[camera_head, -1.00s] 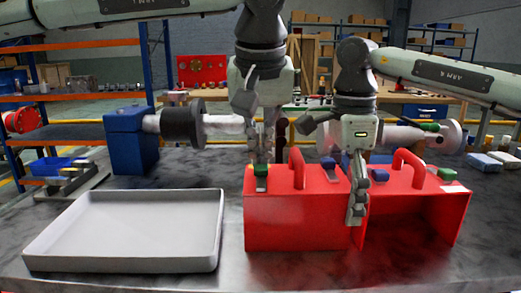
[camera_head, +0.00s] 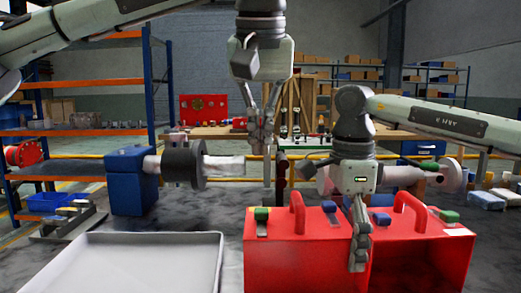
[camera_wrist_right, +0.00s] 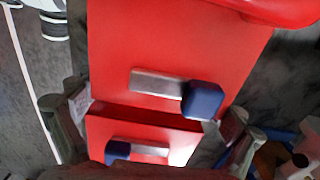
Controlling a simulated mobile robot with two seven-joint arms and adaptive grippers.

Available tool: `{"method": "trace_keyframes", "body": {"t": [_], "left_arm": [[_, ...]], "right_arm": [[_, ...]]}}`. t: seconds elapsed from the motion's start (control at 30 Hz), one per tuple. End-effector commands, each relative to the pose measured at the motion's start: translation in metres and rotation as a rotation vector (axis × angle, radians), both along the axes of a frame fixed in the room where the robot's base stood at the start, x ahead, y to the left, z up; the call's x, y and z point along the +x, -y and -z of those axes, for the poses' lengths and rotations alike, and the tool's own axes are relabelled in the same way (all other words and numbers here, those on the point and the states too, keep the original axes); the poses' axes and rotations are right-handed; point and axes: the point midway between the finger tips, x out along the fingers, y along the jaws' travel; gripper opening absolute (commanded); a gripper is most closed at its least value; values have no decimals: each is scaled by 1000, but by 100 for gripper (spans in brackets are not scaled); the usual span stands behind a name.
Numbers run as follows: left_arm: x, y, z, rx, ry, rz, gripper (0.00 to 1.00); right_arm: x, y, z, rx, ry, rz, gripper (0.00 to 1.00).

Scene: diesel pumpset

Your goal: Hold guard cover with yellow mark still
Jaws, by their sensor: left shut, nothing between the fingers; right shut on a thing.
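Two red guard covers with arched handles stand side by side on the metal table, the left cover (camera_head: 285,262) and the right cover (camera_head: 425,262). A small yellowish spot (camera_head: 251,209) shows at the left cover's far left corner. My right gripper (camera_head: 358,262) is shut at the junction of the covers; which cover it grips is unclear. In the right wrist view, a red panel (camera_wrist_right: 125,133) with a blue-ended latch lies between its fingers, with a larger red panel (camera_wrist_right: 150,50) beyond. My left gripper (camera_head: 263,145) is shut and empty, above and behind the left cover.
A shallow grey tray (camera_head: 140,238) lies left of the covers. Behind stand a blue block (camera_head: 130,180) and a shaft with a black coupling (camera_head: 182,167).

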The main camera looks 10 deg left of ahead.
Motion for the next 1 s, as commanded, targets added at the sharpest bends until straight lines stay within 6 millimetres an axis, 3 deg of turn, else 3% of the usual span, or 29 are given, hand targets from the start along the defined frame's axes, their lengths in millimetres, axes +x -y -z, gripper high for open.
{"method": "trace_keyframes", "body": {"t": [0.27,0.3,0.33,0.77,1.0], "left_arm": [[0,0,0,0,0,1,0],[0,0,0,0,0,0,0],[0,0,0,0,0,0,0],[0,0,0,0,0,0,0],[0,0,0,0,0,0,0]], "right_arm": [[-1,0,1,-1,-3,-3,38],[-1,0,1,-1,-3,-3,95],[-1,0,1,-1,-3,-3,99],[0,0,-5,0,0,-1,100],[0,-1,-47,1,3,-1,100]]}}
